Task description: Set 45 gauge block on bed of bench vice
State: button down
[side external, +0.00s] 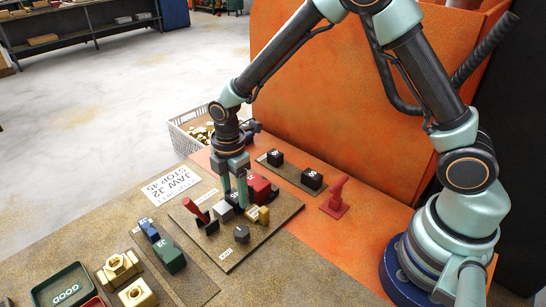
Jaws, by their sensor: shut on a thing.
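My gripper (240,203) points straight down over the bench vice. Its teal fingers are shut on a small block, which I take for the 45 gauge block; the fingers and vice parts mostly hide it. The bench vice, with a red body (262,187), a grey block and a red lever (195,210), stands on a brown board (277,232). The fingers are down among the vice parts. I cannot tell whether the held block touches the bed. Two black labelled blocks sit apart on a narrow rack (293,169) behind the vice, with a gap between them.
A red upright handle (336,197) stands right of the vice. Brass pieces (120,267) and blue and green blocks (170,256) lie on the left. A green tray (63,287) is at front left. A crate of brass parts (190,130) stands behind. An orange panel (350,90) rises behind my arm.

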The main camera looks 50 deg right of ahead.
jog(key=shift+f, duration=0.15)
grip_release()
dwell(0.4)
jog(key=shift+r, duration=3.5)
